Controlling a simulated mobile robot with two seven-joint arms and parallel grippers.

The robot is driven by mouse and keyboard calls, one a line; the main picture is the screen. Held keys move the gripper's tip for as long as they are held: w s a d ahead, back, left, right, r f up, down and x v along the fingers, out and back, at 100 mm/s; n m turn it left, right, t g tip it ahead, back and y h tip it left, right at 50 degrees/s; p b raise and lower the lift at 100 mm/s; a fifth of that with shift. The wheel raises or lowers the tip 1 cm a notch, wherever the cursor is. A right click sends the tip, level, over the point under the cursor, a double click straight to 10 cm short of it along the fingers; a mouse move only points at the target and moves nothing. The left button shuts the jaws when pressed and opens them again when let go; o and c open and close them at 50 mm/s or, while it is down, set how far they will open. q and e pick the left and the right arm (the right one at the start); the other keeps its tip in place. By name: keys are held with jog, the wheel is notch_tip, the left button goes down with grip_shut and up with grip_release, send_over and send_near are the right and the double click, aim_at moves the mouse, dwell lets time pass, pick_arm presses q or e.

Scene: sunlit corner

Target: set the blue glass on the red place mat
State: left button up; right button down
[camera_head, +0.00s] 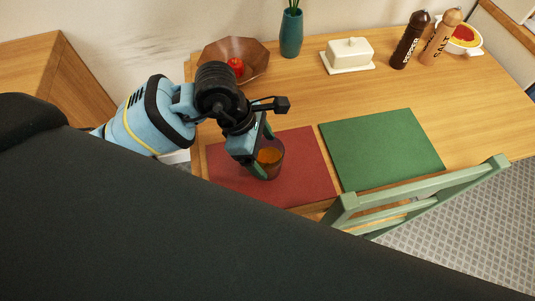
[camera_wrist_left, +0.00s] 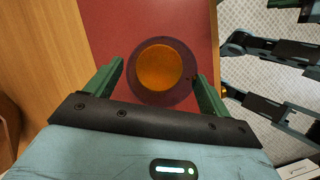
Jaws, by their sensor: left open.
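The glass (camera_head: 271,160) is see-through and dark-tinted, with orange contents; its tint looks purplish over the red. It appears to stand upright on the red place mat (camera_head: 308,160), near the middle. The wrist view shows the glass (camera_wrist_left: 160,72) from above, with the red mat (camera_wrist_left: 110,20) around it. My left gripper (camera_head: 262,157) is open, with its green fingers reaching down at the glass. In the wrist view the fingers of my left gripper (camera_wrist_left: 161,75) are on either side of the glass, the right one close to its rim. My right gripper is not in view.
A green place mat (camera_head: 380,148) lies to the right, bare. A green chair (camera_head: 430,200) stands at the front edge. Behind are a brown bowl (camera_head: 262,58) with a red fruit, a teal vase (camera_head: 291,35), a white butter dish (camera_head: 347,55) and pepper (camera_head: 408,42) and salt (camera_head: 441,38) mills.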

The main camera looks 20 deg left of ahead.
pick_arm(q)
jog(key=v, duration=0.8)
jog(key=shift+a+r, duration=0.15)
jog(key=shift+r, duration=0.25)
